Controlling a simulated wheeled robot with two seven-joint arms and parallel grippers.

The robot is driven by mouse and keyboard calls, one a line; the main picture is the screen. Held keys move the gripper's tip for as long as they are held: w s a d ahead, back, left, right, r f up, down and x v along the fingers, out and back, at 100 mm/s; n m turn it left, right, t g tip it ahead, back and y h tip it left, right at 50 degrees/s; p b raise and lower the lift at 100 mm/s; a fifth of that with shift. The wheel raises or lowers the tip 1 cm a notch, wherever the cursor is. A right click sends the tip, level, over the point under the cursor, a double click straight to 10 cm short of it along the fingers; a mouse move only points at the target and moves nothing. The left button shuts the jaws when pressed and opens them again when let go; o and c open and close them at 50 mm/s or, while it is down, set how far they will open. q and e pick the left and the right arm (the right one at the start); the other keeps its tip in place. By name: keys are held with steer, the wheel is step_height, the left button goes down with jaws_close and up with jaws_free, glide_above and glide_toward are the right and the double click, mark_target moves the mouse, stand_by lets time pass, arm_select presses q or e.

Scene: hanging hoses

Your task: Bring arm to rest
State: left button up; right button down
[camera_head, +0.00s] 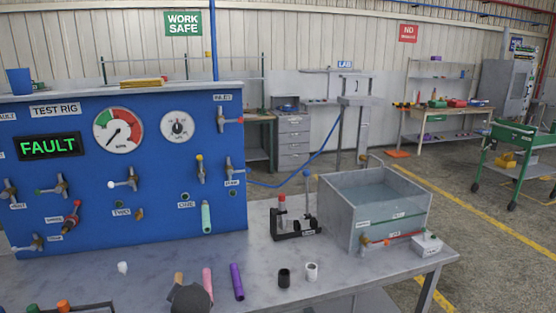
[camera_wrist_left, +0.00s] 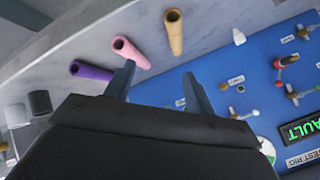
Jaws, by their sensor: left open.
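In the left wrist view my left gripper (camera_wrist_left: 159,69) shows its two fingers apart with nothing between them. A pink hose (camera_wrist_left: 131,52), a tan hose (camera_wrist_left: 173,31) and a purple hose (camera_wrist_left: 91,70) lie on the bench beyond the fingertips, apart from them. In the head view the pink hose (camera_head: 207,283) and purple hose (camera_head: 237,281) lie at the bench front, with the tan hose (camera_head: 179,278) partly hidden by a dark rounded part. I cannot tell whether that part is my gripper. My right gripper is not in view.
The blue test rig (camera_head: 100,200) with gauges, valves and a green FAULT display (camera_head: 50,146) stands behind. A teal hose (camera_head: 206,217) hangs on it. A water tank (camera_head: 375,215), a black stand (camera_head: 296,229), a black cap (camera_head: 284,278) and a white cap (camera_head: 312,271) are to the right.

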arm_select(q)
steer(key=s+d+f+n+g+h, duration=0.15)
steer(key=s+f, duration=0.35)
steer(key=s, duration=0.7)
steer(key=s+d+f+g+h, duration=0.15)
steer(key=s+f, duration=0.45)
steer(key=s, duration=0.6)
steer(key=s+d+f+g+h, duration=0.15)
steer(key=s+f, duration=0.35)
steer(key=s, duration=0.7)
steer(key=s+d+f+g, duration=0.1)
steer(key=f, duration=1.5)
steer(key=s+d+f+g, duration=0.2)
steer(key=f, duration=1.4)
steer(key=shift+s+d+f, duration=0.25)
steer(key=shift+f, duration=0.05)
